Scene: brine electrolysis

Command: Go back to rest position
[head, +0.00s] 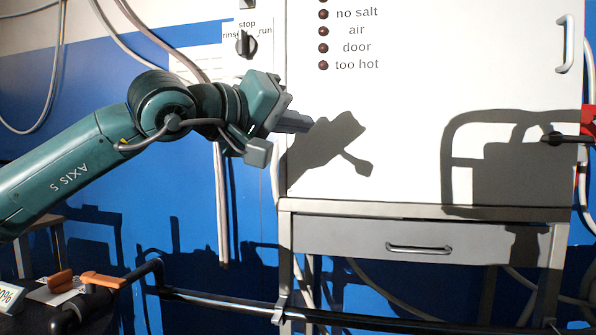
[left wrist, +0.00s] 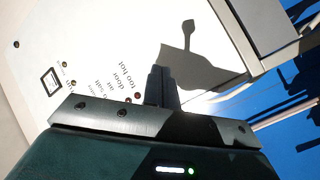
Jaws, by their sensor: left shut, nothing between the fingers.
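My left gripper (head: 308,123) is at the end of the green arm that comes in from the left. Its fingers are shut with nothing between them, and they point right in front of the white cabinet (head: 420,120). In the left wrist view the shut fingers (left wrist: 160,72) show against the cabinet's front panel (left wrist: 110,50). The gripper's shadow falls on the panel close by; I cannot tell a contact. My right gripper is not in view.
A rotary knob (head: 246,45) marked stop, rinse and run sits left of the panel. Indicator lamps (head: 323,31) run down the panel. A door handle (head: 565,44) is at right, a drawer (head: 420,240) below. A black rail (head: 350,317) crosses low. Hoses hang on the blue wall.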

